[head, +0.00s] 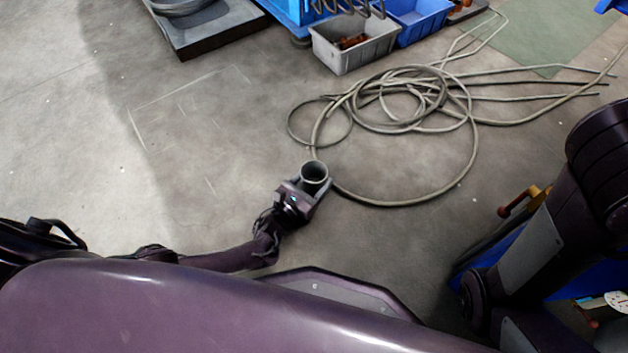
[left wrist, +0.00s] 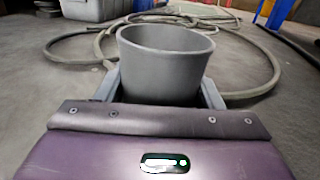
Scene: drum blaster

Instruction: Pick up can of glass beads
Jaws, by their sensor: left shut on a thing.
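A grey, open-topped can (head: 314,171) is held in my left gripper (head: 309,184) in the head view. In the left wrist view the can (left wrist: 165,62) stands upright between the two fingers of my left gripper (left wrist: 165,95), which are shut on its sides. Its rim faces up and the inside wall looks plain grey. I cannot see any beads in it. The can's lower part is hidden by the gripper body. My right arm comes in at the right of the head view, but its gripper does not show.
A coiled grey hose (head: 400,105) lies on the concrete floor just beyond the can. A grey bin (head: 345,60) and a blue bin (head: 425,22) stand at the back. A dark platform (head: 215,32) is at the upper left. The floor at left is clear.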

